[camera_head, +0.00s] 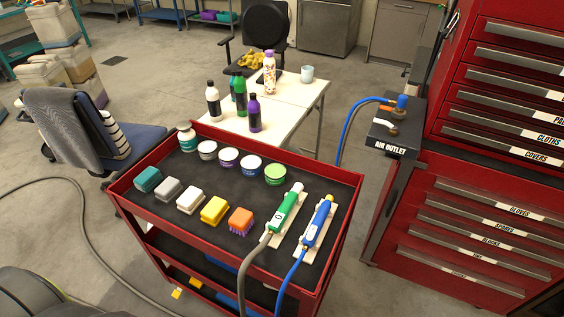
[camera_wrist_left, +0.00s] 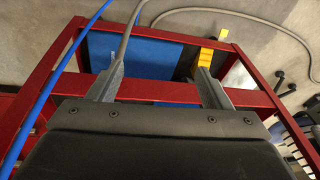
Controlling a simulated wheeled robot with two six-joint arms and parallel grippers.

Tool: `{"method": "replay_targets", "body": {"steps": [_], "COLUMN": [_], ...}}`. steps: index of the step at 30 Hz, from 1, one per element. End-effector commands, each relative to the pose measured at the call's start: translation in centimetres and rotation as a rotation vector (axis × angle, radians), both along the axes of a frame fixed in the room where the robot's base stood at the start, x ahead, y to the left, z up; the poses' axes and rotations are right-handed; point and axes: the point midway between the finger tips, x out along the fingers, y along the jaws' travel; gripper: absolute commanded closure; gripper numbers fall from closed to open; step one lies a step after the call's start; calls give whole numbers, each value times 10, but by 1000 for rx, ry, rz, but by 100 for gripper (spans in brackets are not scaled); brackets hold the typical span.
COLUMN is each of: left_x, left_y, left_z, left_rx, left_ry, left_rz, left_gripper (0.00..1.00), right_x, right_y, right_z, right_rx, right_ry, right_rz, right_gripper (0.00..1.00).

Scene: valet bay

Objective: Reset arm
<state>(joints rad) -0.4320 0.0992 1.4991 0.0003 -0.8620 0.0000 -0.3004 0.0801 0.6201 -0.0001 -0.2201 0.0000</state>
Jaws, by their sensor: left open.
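My left gripper (camera_wrist_left: 160,68) shows only in the left wrist view. Its two grey fingers are spread wide apart with nothing between them. Beyond the fingers are the red frame of the cart (camera_wrist_left: 256,98), a blue surface (camera_wrist_left: 150,55) and a yellow object (camera_wrist_left: 202,57) lower down. A blue hose (camera_wrist_left: 67,60) and a grey hose (camera_wrist_left: 128,38) pass near the left finger; I cannot tell whether they touch it. Neither gripper shows in the head view, and my right gripper is in no view.
The red cart (camera_head: 119,197) holds tubs, blocks, a green tool (camera_head: 286,208) and a blue tool (camera_head: 318,222) with hoses. A white table (camera_head: 301,92) with bottles stands behind. A red cabinet (camera_head: 450,200) is at right, a chair (camera_head: 65,125) at left.

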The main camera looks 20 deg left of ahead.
Motion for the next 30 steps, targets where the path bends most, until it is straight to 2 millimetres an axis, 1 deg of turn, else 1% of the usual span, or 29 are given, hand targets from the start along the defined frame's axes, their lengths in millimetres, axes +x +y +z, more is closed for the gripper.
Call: {"method": "replay_targets", "body": {"steps": [1, 3, 5, 6, 8, 9, 13, 15, 18, 21, 24, 30], "left_x": [-10, -22, -34, -43, -57, -66, -99, -114, -131, -140, -144, -144], "left_y": [-1, -1, -2, -3, -4, -5, -9, -10, -12, -13, -14, -14], "left_z": [-21, -44, -64, -76, -92, -103, -131, -141, -151, -156, -157, -157], "left_rx": [-4, -7, -11, -13, -16, -18, -24, -27, -29, -31, -31, -31], "left_ry": [16, 29, 39, 45, 54, 61, 82, 91, 100, 103, 105, 105], "left_rz": [1, 1, 1, 1, 0, 0, -1, -1, -2, -3, -3, -3], "left_gripper": [28, 28, 28, 28, 28, 28, 28, 28, 28, 28, 28, 28], "right_x": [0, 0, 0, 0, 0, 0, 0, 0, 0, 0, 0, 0], "right_y": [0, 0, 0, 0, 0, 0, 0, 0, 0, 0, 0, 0], "right_z": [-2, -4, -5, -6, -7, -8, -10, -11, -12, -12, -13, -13], "right_rx": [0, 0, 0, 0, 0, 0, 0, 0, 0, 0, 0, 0], "right_ry": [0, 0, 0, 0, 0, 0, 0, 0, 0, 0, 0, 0], "right_rz": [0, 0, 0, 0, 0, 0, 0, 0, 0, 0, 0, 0], "right_gripper": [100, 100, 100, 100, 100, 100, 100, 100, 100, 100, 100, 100]}}
